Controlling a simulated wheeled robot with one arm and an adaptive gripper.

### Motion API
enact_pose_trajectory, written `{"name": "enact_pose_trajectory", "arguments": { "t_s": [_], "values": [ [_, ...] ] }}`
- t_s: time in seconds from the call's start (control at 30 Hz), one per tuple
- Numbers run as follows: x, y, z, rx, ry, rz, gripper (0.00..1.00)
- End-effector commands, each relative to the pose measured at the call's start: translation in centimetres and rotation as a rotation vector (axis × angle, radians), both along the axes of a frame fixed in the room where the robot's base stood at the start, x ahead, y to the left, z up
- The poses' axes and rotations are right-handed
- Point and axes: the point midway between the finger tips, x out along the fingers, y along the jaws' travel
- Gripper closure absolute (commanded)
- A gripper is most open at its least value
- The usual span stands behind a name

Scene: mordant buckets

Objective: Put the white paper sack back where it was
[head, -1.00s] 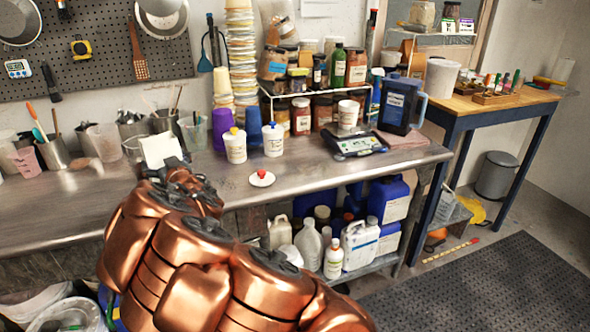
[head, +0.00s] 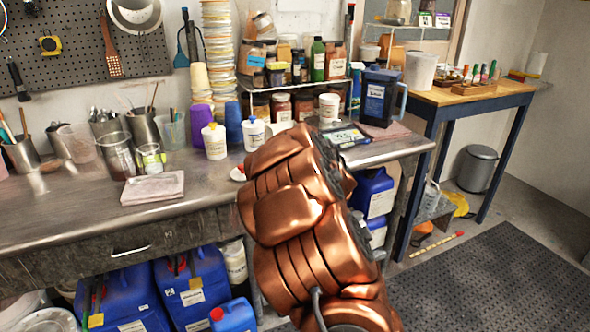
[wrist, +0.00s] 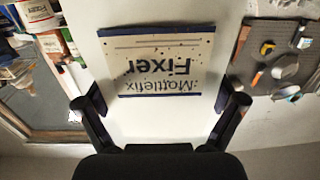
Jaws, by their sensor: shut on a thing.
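The white paper sack (wrist: 140,22) fills the middle of the wrist view. Its label reads "Mottlefix Fixer" and appears upside down there. My gripper (wrist: 160,100) is shut on it, with one dark finger on each side of the sack. In the head view my copper arm is raised in front of the bench. It hides my gripper and the sack, so their height over any surface cannot be told.
The steel bench (head: 60,215) has a folded pinkish cloth (head: 152,188) on a fairly clear stretch at left. White bottles (head: 215,141), a blue jug (head: 380,97), a scale (head: 345,136) and a jar rack crowd its back. A wooden table (head: 450,100) stands at right.

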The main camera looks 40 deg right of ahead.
Motion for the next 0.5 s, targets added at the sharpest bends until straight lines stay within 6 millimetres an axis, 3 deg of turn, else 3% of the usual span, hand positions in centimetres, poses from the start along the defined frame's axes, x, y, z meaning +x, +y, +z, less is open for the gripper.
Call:
{"name": "enact_pose_trajectory", "arguments": {
  "t_s": [0.1,0.23,0.37,0.5],
  "values": [
    [-2.4,-2.4,-0.4,0.005,-0.008,-0.023,0.54],
    [-3.8,-3.5,-0.6,0.008,-0.011,-0.032,0.54],
    [-3.9,-4.2,-0.6,0.009,-0.011,-0.034,0.54],
    [-2.4,-5.1,-0.8,0.009,-0.011,-0.033,0.54]
  ]
}}
